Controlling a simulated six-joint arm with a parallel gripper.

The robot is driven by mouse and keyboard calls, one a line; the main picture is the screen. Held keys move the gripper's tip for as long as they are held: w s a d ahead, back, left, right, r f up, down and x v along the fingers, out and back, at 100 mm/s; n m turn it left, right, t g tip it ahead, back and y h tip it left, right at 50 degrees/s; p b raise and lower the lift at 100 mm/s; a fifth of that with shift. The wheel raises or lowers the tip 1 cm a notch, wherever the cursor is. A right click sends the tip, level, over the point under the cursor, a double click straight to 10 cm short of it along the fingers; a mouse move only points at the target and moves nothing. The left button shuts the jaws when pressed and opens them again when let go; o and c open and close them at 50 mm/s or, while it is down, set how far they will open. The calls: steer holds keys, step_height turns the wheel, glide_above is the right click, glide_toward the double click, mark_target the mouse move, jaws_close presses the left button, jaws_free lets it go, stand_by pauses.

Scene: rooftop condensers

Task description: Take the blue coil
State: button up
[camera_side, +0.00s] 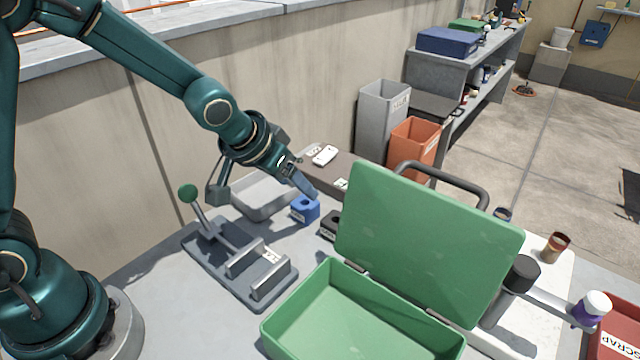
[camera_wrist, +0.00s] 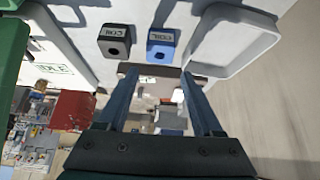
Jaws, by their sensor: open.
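The blue coil (camera_side: 305,209) is a small block with a round hole and a label. It sits on the grey bench beside a grey tray. It also shows in the wrist view (camera_wrist: 161,50), just past my fingertips and roughly centred between them. My gripper (camera_side: 308,188) is open and empty, slanting down above and close to the blue coil in the side view. In the wrist view, both fingers of my gripper (camera_wrist: 160,74) show spread apart. Whether a finger touches the coil cannot be told.
A similar black coil (camera_side: 330,226) stands right of the blue one. The grey tray (camera_side: 262,212) is behind it to the left. A lever fixture (camera_side: 238,262) stands in front. An open green box (camera_side: 350,315) with its raised lid (camera_side: 425,245) takes up the right.

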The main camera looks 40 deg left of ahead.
mark_target(302, 205)
steer(key=shift+s+f+g, duration=0.25)
steer(key=shift+f+g, duration=0.05)
steer(key=shift+f, duration=0.75)
steer(key=shift+x, duration=2.45)
jaws_close()
